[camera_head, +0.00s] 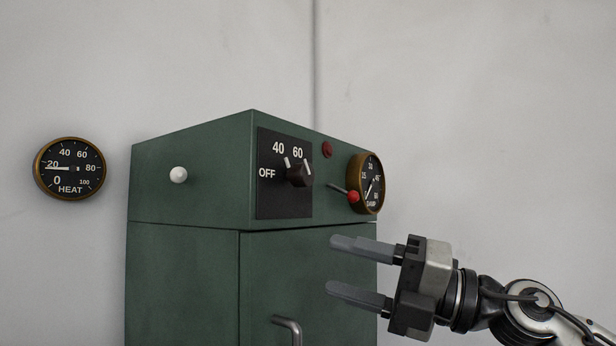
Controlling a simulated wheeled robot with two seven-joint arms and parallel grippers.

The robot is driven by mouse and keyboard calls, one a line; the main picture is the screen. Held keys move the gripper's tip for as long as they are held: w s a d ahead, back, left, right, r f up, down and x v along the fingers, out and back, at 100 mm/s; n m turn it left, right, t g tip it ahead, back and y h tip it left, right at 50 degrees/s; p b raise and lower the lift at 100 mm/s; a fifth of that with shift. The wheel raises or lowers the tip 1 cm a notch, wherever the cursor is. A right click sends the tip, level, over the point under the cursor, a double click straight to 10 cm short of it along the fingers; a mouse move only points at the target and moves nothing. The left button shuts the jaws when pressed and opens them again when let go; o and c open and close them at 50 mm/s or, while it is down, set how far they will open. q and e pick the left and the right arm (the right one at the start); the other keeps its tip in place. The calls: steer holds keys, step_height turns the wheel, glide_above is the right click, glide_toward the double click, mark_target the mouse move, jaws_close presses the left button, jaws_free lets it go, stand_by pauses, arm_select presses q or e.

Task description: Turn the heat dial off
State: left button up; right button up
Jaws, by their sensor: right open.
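The heat dial is a dark knob (299,175) on a black plate (283,200) marked OFF, 40 and 60, on the front of the green cabinet (190,245). The knob sits below and right of the 60 mark, and its white line points up near the 60 side. A round brass-rimmed HEAT gauge (70,168) hangs on the wall at left, its needle pointing left near 20. My right gripper (345,267) is open and empty, below and right of the knob, in front of the cabinet, fingers pointing left. My left gripper is out of view.
A red-tipped lever (352,196) and a second brass gauge (370,184) are right of the knob. A red button (327,149) sits above them. A white knob (178,174) is on the left face. A metal door handle (289,328) sticks out below.

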mark_target(309, 175)
steer(key=s+d+r+n+t+h, duration=0.1)
steer(key=d+r+t+h, duration=0.1)
steer(key=d+r, duration=0.3)
steer(key=d+r+n+t+h, duration=0.2)
steer(key=d+r, duration=0.1)
steer(key=r, duration=0.4)
steer(key=p+x, duration=0.4)
steer(key=x, duration=1.1)
steer(key=shift+s, duration=0.2)
steer(key=shift+w+a+f, duration=0.15)
steer(key=shift+w+a, duration=0.1)
steer(key=shift+a, duration=0.15)
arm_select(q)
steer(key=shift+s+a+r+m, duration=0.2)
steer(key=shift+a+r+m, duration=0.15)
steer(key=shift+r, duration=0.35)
arm_select(e)
steer(key=c, duration=1)
